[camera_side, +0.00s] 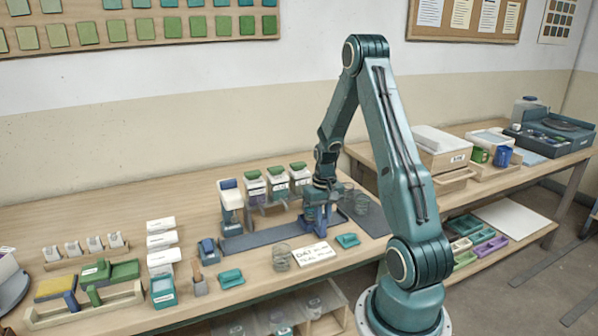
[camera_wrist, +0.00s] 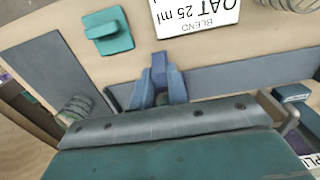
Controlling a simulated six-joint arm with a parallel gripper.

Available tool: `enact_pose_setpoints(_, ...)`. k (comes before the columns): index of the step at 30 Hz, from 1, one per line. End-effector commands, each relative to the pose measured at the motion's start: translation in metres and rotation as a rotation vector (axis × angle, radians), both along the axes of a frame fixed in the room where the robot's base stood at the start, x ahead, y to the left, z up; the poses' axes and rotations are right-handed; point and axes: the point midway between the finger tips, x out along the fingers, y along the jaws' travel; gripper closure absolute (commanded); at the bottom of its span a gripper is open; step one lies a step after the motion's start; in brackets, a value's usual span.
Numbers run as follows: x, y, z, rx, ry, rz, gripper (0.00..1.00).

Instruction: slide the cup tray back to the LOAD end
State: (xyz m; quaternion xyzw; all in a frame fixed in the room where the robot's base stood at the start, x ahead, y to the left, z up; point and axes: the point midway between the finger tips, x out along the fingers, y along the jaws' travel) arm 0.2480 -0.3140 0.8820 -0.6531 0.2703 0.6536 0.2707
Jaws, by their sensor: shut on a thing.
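My gripper (camera_side: 318,218) is low over the dark track (camera_side: 262,239), near its right part, below the row of bottles. In the wrist view its fingertips (camera_wrist: 161,88) close around a small blue upright piece (camera_wrist: 159,66), which looks like the grip of the cup tray. Most of the tray itself is hidden by my gripper, and I cannot make out its edges. The track also shows in the wrist view (camera_wrist: 235,82). A clear cup (camera_side: 361,204) stands just right of my gripper on the dark mat (camera_side: 376,222). I cannot read a LOAD mark.
Another clear cup (camera_side: 282,257) and a white "OAT 25 ml" card (camera_side: 314,254) are in front of the track. Teal blocks (camera_side: 347,240) lie near the front edge. A white and blue dispenser (camera_side: 230,200) stands at the track's left end.

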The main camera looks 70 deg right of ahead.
Motion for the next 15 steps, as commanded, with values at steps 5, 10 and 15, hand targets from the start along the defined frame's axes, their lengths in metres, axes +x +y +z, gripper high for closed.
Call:
enact_pose_setpoints(5,-0.006,-0.008,0.001,-0.004,-0.002,-0.002,1.0)
enact_pose_setpoints(10,-0.012,-0.014,0.001,-0.004,-0.001,-0.003,1.0)
enact_pose_setpoints(15,-0.016,-0.018,0.001,-0.005,-0.002,-0.002,1.0)
